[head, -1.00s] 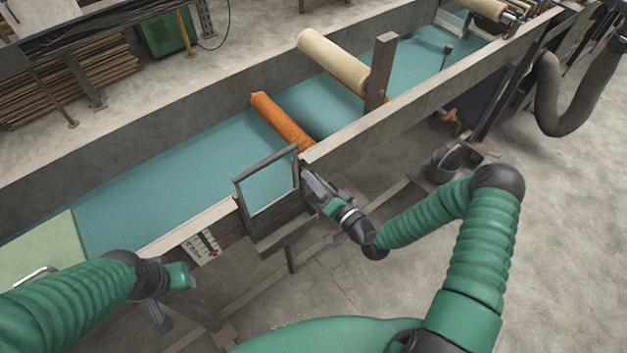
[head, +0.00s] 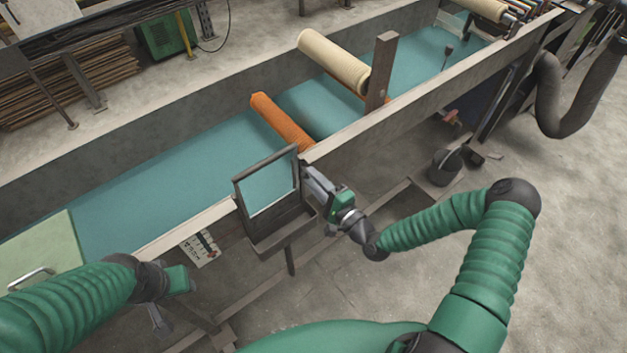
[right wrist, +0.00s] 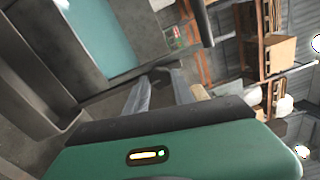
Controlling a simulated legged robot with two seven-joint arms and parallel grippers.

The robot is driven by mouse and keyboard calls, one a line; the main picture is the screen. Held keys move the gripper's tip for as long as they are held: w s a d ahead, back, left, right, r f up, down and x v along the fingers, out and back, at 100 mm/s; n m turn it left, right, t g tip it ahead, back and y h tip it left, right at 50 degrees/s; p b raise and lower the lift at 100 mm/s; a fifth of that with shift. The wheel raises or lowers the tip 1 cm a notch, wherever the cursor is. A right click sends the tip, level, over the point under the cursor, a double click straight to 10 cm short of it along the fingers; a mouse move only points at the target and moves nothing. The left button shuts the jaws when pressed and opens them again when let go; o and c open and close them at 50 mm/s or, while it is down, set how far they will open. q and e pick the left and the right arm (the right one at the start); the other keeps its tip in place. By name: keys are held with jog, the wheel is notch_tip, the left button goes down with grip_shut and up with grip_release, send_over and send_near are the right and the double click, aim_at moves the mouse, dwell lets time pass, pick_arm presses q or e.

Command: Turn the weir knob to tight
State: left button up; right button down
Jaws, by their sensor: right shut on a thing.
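The weir (head: 272,222) is a dark frame with a window and a small trough, upright at the near wall of the long channel. My right gripper (head: 311,175) is at the weir's right side, its fingers shut at the frame. In the right wrist view the two grey fingers (right wrist: 162,76) converge at the weir's dark edge. The weir knob is hidden between or behind the fingers, and I cannot read its setting. My left gripper (head: 160,318) hangs low at the left, away from the weir; its fingers are too unclear to judge.
The channel holds teal liquid or sheet (head: 160,185). An orange roller (head: 280,122) and a cream roller (head: 333,62) lie across it, near a brown post (head: 381,72). A dark bucket (head: 445,166) stands on the floor.

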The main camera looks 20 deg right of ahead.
jog(key=shift+d+f+m, duration=0.15)
jog(key=shift+m, duration=0.35)
jog(key=c, duration=1.3)
grip_release()
jog(key=shift+o, duration=1.2)
jog(key=shift+d, duration=0.1)
jog(key=b+v, duration=0.1)
jog(key=v, duration=1.5)
jog(key=shift+s+d+b, duration=0.15)
jog(key=shift+s+b, duration=0.15)
jog(key=shift+s, duration=0.05)
